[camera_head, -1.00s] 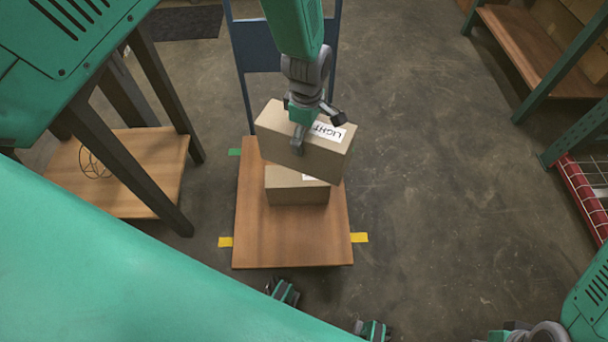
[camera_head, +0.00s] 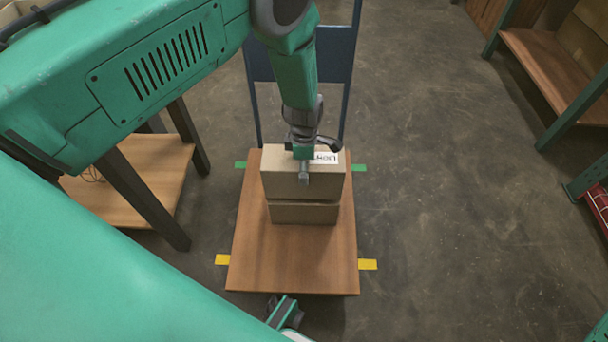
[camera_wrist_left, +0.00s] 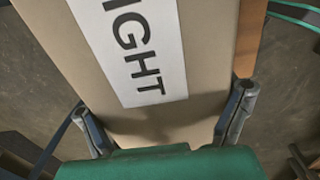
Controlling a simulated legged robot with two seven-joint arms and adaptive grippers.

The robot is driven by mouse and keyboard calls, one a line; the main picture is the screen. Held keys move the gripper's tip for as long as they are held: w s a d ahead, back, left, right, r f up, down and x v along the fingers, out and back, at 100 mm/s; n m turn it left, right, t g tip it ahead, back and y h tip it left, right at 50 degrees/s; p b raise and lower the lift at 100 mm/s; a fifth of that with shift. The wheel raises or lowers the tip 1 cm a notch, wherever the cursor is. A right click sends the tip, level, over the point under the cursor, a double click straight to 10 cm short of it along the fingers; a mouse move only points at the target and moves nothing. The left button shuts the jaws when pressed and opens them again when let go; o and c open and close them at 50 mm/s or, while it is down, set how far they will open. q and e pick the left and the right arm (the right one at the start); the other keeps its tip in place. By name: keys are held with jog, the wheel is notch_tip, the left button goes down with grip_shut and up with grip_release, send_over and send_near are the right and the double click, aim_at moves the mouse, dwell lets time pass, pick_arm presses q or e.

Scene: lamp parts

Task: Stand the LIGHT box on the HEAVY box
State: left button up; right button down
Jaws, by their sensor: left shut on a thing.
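The LIGHT box (camera_head: 283,182) is a brown carton with a white label on its top. It sits directly above the HEAVY box (camera_head: 302,212), lined up with it; I cannot tell if they touch. The HEAVY box stands on the wooden cart deck (camera_head: 280,262), and its label is hidden. My left gripper (camera_head: 306,165) is shut on the LIGHT box from above. In the left wrist view the fingers (camera_wrist_left: 165,125) lie on both sides of the LIGHT box (camera_wrist_left: 205,60), with its label between them.
The cart has a blue frame (camera_head: 349,80) at the back. Yellow tape (camera_head: 367,264) and green tape (camera_head: 358,168) mark the floor beside it. A wooden shelf (camera_head: 150,170) stands left, a rack (camera_head: 550,70) right. The floor between cart and rack is clear.

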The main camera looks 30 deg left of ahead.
pick_arm(q)
notch_tip(320, 180, down, 3)
jog(key=shift+d+b, duration=0.15)
jog(key=shift+b, duration=0.3)
jog(key=shift+r, duration=0.1)
jog(key=o, duration=1.6)
jog(key=shift+c, duration=0.2)
